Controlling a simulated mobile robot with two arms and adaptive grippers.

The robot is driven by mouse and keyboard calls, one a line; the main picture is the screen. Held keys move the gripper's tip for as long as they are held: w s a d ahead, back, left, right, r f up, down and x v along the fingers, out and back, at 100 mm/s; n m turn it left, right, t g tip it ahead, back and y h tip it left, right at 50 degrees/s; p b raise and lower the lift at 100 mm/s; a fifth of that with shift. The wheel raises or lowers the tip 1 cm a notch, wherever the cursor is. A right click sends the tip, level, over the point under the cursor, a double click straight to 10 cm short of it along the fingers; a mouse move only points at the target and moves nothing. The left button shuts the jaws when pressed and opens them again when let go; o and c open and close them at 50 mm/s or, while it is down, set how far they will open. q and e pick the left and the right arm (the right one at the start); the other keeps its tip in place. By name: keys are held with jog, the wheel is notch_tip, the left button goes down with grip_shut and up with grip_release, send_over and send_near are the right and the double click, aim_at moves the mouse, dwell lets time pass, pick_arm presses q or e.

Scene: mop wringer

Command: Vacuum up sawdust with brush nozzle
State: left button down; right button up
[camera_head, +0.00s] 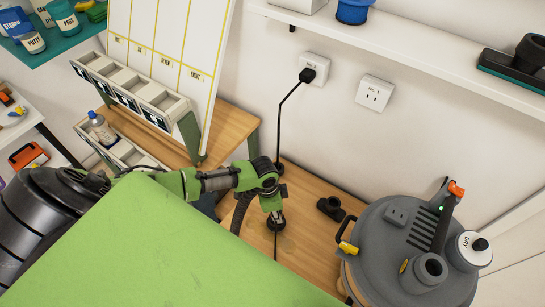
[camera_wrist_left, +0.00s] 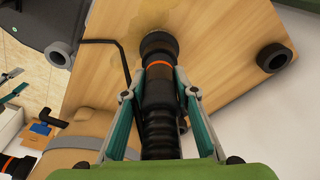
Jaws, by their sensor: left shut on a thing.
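My left gripper (camera_head: 270,200) is over the wooden bench. In the left wrist view its fingers (camera_wrist_left: 154,85) are closed around the black hose end (camera_wrist_left: 160,122), which has an orange ring. A round black brush nozzle (camera_wrist_left: 158,43) is at the far end of it, close over the bench top; I cannot tell if it touches. A yellowish patch that looks like sawdust (camera_wrist_left: 128,22) lies beside the nozzle. The grey vacuum (camera_head: 375,240) stands at the right in the head view, with a green light near its orange-tipped lever. My right gripper is not in view.
A black fitting (camera_head: 331,208) lies on the bench (camera_head: 308,238) between gripper and vacuum. A black cord (camera_head: 280,125) runs from the wall socket (camera_head: 314,68) down to the bench. Parts bins (camera_head: 130,88) and a white-and-yellow board stand behind on the left.

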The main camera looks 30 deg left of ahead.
pick_arm(q)
jog(key=shift+d, duration=0.1)
jog(key=shift+s+d+p, duration=0.1)
jog(key=shift+d+p, duration=0.45)
jog(key=shift+d, duration=1.85)
jog(key=shift+d+p, duration=0.35)
jog(key=shift+d, duration=2.15)
jog(key=shift+s, duration=0.1)
jog(key=shift+s+p, duration=0.8)
jog(key=shift+s, duration=0.3)
